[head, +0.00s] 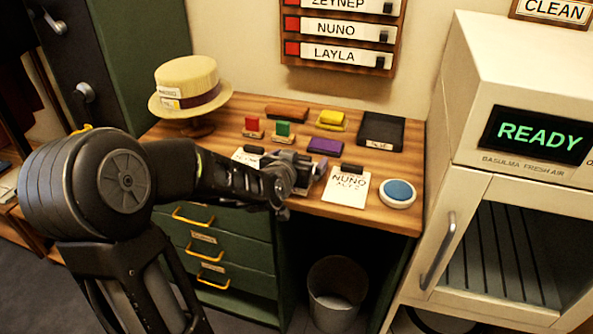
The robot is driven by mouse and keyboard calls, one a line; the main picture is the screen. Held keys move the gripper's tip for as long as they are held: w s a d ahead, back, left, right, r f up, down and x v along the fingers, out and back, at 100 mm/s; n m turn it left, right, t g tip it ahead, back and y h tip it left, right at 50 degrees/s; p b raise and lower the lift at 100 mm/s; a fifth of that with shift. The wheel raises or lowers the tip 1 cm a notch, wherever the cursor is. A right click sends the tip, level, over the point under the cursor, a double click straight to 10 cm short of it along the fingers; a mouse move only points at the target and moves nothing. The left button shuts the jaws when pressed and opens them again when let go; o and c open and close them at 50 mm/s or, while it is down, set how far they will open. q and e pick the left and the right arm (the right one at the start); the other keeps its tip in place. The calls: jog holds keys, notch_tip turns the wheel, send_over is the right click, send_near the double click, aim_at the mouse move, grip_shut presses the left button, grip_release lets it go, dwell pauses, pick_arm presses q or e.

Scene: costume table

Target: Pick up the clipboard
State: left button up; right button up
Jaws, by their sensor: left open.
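Two white sheets, each with a dark clip at the top edge, lie on the wooden table and look like small clipboards. The right one (346,189) reads NUNO and lies flat near the front edge. The left one (243,157) is partly hidden by my left arm and gripper. My left gripper (314,168) is open over the table, between the two sheets and just left of the NUNO one. I cannot tell whether it touches anything. My right gripper is not in view.
A round blue-topped button (398,192) sits right of the NUNO sheet. Behind are a black tray (399,132), a purple block (324,146), small colored stamps (283,129) and a straw hat (188,82) on a stand. A white cabinet (470,187) stands close on the right.

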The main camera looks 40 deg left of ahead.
pick_arm(q)
jog(key=shift+c, duration=0.3)
jog(key=c, duration=1.3)
jog(key=shift+r, duration=0.1)
notch_tip(320, 180, up, 10)
jog(key=p, duration=0.3)
jog(key=shift+p, duration=0.4)
